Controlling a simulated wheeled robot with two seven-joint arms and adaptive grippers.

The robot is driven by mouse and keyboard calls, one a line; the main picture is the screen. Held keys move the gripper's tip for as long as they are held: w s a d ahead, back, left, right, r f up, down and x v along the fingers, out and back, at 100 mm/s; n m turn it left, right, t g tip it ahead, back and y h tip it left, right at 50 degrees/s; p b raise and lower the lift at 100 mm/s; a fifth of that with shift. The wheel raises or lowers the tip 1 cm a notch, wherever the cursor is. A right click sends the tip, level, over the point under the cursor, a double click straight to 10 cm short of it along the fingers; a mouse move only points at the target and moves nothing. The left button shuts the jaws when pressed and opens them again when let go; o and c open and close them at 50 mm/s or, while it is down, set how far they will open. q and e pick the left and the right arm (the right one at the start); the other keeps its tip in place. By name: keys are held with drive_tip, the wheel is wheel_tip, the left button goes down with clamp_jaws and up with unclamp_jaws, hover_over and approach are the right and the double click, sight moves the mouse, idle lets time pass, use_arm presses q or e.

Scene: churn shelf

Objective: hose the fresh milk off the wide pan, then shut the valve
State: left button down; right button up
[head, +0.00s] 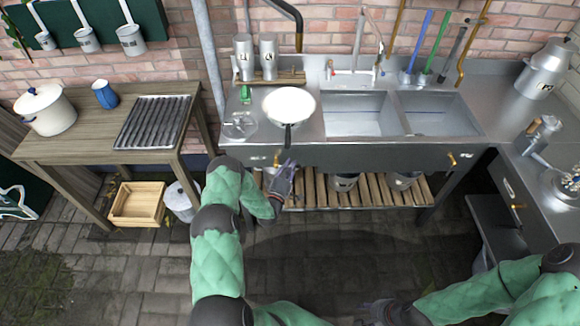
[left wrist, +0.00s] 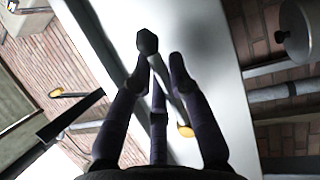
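The wide pan (head: 288,101) sits on the counter left of the sinks, its dark handle (head: 288,137) pointing toward me over the front edge. Its inside looks plain white; I cannot tell milk from the pan's own surface. A small brass-coloured valve handle (head: 277,158) shows on the counter's front panel, beside my left gripper (head: 285,176). In the left wrist view, that gripper's fingers (left wrist: 160,68) stand apart around a dark knob (left wrist: 147,42) and a pale stem with a brass-coloured end (left wrist: 186,130); contact is unclear. My right gripper (head: 376,311) is low at the bottom edge, partly cut off.
Double sinks (head: 398,112) with a tap (head: 354,68) are right of the pan. A black bent pipe (head: 294,14) hangs above it. Two metal canisters (head: 256,58) stand behind. A second brass handle (head: 451,160) is farther right. A slatted shelf (head: 320,193) lies below.

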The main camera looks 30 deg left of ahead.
use_arm(q)
drive_tip(key=shift+f, duration=0.1)
drive_tip(key=f+m+g+b, duration=0.1)
drive_tip(key=m, duration=0.1)
drive_tip(key=shift+a+f+m+h, duration=0.1)
drive_tip(key=shift+f+m+h, duration=0.05)
drive_tip(key=shift+m+h, duration=0.25)
drive_tip(key=shift+s+a+f+m+g+b, duration=0.15)
drive_tip(key=shift+f+m+g+b, duration=0.45)
drive_tip(key=shift+m, duration=0.7)
drive_tip(key=c, duration=1.1)
unclamp_jaws()
drive_tip(key=shift+c, duration=0.2)
drive_tip(key=s+d, duration=0.1)
drive_tip(key=s, duration=1.1)
drive_tip(key=shift+d+h, duration=0.2)
drive_tip(key=shift+h, duration=0.1)
drive_tip(key=shift+r, duration=0.1)
